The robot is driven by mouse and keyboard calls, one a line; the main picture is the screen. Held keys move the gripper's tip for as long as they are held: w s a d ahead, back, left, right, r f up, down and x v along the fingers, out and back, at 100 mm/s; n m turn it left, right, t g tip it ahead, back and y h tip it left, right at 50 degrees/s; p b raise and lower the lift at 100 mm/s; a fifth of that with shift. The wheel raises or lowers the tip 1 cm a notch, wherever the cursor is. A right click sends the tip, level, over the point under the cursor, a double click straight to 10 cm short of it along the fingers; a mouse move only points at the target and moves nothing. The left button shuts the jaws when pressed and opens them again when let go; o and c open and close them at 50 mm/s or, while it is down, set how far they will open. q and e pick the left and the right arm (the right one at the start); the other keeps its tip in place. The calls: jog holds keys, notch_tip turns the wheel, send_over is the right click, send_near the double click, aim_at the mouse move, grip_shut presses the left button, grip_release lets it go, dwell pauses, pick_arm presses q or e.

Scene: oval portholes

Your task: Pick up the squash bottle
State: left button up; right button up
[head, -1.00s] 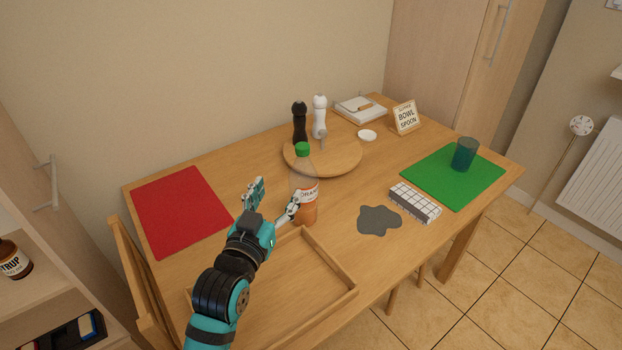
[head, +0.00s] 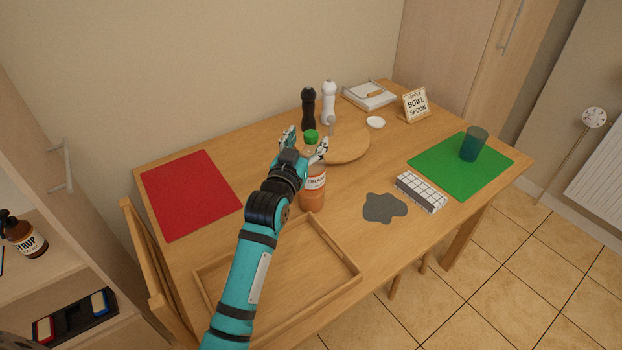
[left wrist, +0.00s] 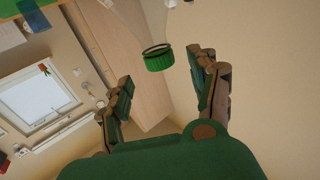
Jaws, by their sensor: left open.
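The squash bottle (head: 313,192), orange with a white label and a green cap (head: 311,136), stands upright on the table behind the wooden tray. My left gripper (head: 306,140) is open at the height of the bottle's top, its fingers spread to either side of the cap in the picture. The hand hides part of the bottle's left side and upper body. In the left wrist view, the green cap (left wrist: 157,58) shows ahead between the open fingers (left wrist: 163,88), apart from both. I cannot see any contact. My right gripper is not in view.
The empty tray (head: 335,245) lies in front of the bottle. A grey patch (head: 383,208) and a checkered box (head: 421,191) are to the right. A red mat (head: 190,195) lies left.

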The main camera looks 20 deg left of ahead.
aim_at(311, 133)
pick_arm(q)
jog(key=w, duration=0.3)
jog(key=shift+w+a, duration=0.1)
jog(key=shift+w, duration=0.5)
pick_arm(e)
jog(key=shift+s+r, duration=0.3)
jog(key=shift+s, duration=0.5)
pick_arm(q)
jog(key=shift+c, duration=0.4)
grip_shut()
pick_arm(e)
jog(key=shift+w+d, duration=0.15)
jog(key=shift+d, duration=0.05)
